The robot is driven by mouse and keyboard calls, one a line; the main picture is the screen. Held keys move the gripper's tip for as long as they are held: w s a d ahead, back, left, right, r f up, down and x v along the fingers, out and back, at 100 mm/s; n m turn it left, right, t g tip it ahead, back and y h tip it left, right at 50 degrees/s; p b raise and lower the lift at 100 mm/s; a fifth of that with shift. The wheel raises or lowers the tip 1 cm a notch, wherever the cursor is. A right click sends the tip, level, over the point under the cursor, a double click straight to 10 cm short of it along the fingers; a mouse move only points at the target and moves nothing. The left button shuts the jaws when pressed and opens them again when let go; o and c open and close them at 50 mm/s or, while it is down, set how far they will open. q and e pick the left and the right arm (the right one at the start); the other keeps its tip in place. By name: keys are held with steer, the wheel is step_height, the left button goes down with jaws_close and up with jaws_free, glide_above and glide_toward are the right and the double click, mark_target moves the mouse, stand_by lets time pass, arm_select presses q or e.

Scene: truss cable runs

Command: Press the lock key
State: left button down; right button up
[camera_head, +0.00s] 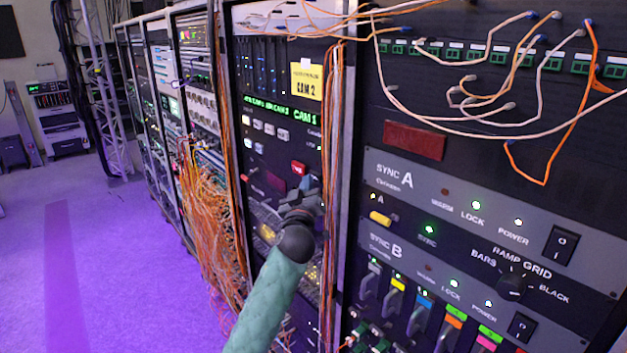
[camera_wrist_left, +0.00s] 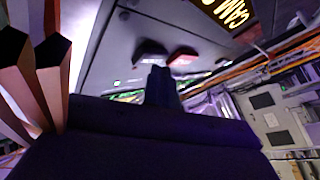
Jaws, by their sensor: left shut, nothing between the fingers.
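My left gripper (camera_head: 309,186) is at the CAM 1 control panel (camera_head: 275,155) in the head view, just below a red key (camera_head: 298,167). In the left wrist view the shut fingers (camera_wrist_left: 160,76) point at a dark key (camera_wrist_left: 150,52), with the red key (camera_wrist_left: 183,57) to its right. The fingers hold nothing. I cannot tell whether they touch the dark key. No lock label is readable on these keys. The word LOCK shows beside green lights on the Sync A panel (camera_head: 395,180) and Sync B panel (camera_head: 385,243). My right gripper is not in view.
Several pale keys (camera_head: 270,129) sit above the red key. A yellow CAM 2 note (camera_head: 306,80) is higher up. Orange cables (camera_head: 330,120) run down the rack post beside the gripper, and more cables (camera_head: 205,200) hang at left. The purple floor (camera_head: 110,270) is clear.

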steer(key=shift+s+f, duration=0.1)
arm_select(q)
steer(key=shift+w+d, duration=0.15)
steer(key=shift+d, duration=0.05)
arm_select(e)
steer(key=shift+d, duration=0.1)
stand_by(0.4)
arm_select(q)
steer(key=shift+a, duration=0.1)
steer(key=shift+s+a, duration=0.45)
steer(key=shift+a, duration=0.05)
steer(key=s+a, duration=0.2)
steer(key=a, duration=0.1)
steer(key=s+a+p, duration=0.1)
steer(key=shift+s+a, duration=0.25)
steer(key=shift+a, duration=0.15)
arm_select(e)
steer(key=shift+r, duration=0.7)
